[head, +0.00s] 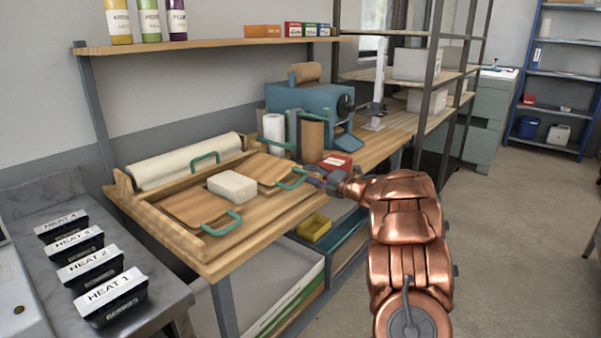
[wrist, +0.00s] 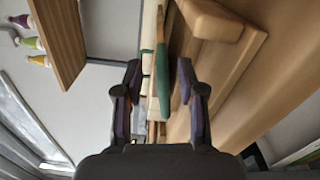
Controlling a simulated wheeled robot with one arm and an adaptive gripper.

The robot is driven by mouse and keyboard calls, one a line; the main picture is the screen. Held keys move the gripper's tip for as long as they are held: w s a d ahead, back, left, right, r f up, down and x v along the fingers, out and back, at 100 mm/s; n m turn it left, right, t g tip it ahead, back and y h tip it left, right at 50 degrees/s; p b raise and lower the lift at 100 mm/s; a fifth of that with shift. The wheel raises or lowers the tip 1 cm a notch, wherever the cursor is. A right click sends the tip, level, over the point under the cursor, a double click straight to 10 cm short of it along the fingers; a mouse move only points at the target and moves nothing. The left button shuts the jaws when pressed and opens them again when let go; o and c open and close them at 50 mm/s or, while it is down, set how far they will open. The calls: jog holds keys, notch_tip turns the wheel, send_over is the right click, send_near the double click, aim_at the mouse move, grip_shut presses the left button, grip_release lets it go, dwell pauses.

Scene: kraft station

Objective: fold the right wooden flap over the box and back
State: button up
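The right wooden flap (head: 262,168) lies flat, or nearly so, at the right of a wooden folding board on the bench. Its green handle (head: 292,179) faces my gripper (head: 317,181). In the wrist view, the green handle (wrist: 162,75) runs between the fingers of my gripper (wrist: 159,88), with a gap on either side. The gripper is open. A pale box (head: 232,187) sits between the flaps. The left wooden flap (head: 192,206) also lies flat, with a green handle (head: 222,223). In the head view my arm hides the fingertips in part.
A white roll (head: 185,162) and another green handle (head: 205,160) are at the board's back. A red box (head: 336,163), upright rolls (head: 273,133) and a blue machine (head: 300,98) stand behind my gripper. A shelf (head: 190,46) runs above the bench. Floor at right is clear.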

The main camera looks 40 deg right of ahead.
jog(key=shift+v, duration=2.65)
jog(key=shift+c, duration=0.2)
jog(key=shift+c, duration=0.8)
jog(key=shift+a+r, duration=0.2)
jog(key=shift+c, duration=0.9)
jog(key=a+r+m+b, duration=0.1)
jog(key=m, duration=0.2)
jog(key=s+a+r+m+h+b, duration=0.1)
jog(key=a+r+m, duration=0.1)
jog(key=m, duration=0.1)
jog(key=s+a+r+m+g+b, duration=0.1)
jog(key=a+m, duration=0.1)
jog(key=m, duration=0.1)
jog(key=shift+s+r+h, duration=0.2)
jog(key=shift+s+h, duration=0.05)
jog(key=shift+h, duration=0.15)
grip_shut()
jog(key=w+m, duration=0.1)
jog(key=w, duration=0.1)
jog(key=w+m+h+b, duration=0.1)
jog(key=w, duration=0.2)
jog(key=w+a+m, duration=0.1)
jog(key=w, duration=0.2)
jog(key=shift+f+m+b, duration=0.3)
jog(key=shift+w+d+f, duration=0.25)
jog(key=shift+d+f, duration=0.4)
jog(key=shift+d, duration=0.1)
jog(key=shift+w+d+f, duration=0.2)
jog(key=shift+d+f, duration=0.5)
jog(key=shift+d, duration=0.05)
